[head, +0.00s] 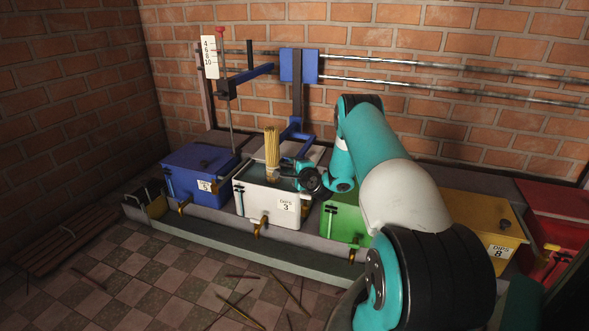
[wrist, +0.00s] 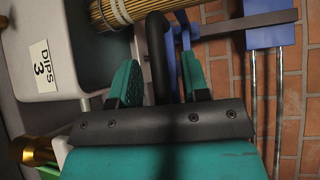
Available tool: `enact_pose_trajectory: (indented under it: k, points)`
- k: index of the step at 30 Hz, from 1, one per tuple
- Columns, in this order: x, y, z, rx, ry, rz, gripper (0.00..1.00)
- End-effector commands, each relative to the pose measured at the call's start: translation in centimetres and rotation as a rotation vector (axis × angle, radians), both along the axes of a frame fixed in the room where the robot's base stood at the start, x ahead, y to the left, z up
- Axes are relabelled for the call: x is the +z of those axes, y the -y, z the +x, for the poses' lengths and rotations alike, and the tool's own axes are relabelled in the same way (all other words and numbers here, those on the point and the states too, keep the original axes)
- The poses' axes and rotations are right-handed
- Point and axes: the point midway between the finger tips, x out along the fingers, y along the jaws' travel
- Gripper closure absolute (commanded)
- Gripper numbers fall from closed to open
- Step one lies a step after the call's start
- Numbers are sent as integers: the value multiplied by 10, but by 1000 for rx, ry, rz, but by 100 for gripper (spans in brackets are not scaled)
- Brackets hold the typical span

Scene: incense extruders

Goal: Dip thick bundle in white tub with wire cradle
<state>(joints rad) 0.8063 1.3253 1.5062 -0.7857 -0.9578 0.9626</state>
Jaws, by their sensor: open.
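The thick bundle (head: 272,146) of tan sticks stands upright in or over the white tub (head: 250,203), which is labelled "DIPS 3". The bundle's lower end is hidden. In the wrist view, the bundle (wrist: 130,10) lies across the top, beside the tub (wrist: 75,80). My gripper (head: 294,171) is at the tub's right rear, beside the bundle. In the wrist view, my gripper (wrist: 160,88) is open, with its green fingers on either side of a dark upright bar (wrist: 155,55). I cannot tell whether they touch it, or whether it belongs to the wire cradle.
A blue carriage (head: 298,66) hangs on wall rails behind the tub. A blue tub (head: 198,173) stands left, and green (head: 345,218), yellow (head: 480,225) and red (head: 560,225) tubs stand right. Loose sticks (head: 230,310) lie on the tiled floor.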

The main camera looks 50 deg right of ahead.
Motion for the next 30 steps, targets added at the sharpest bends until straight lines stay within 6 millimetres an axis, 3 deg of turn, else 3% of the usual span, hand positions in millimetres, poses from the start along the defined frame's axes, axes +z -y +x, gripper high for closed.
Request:
enact_pose_trajectory:
  k: [2,6,8,16,30]
  points:
    - [0,0,0,0,0,0,58]
    - [0,0,0,0,0,0,90]
    - [0,0,0,0,0,0,100]
    - [8,0,0,0,1,0,100]
    - [80,0,0,-1,2,-2,100]
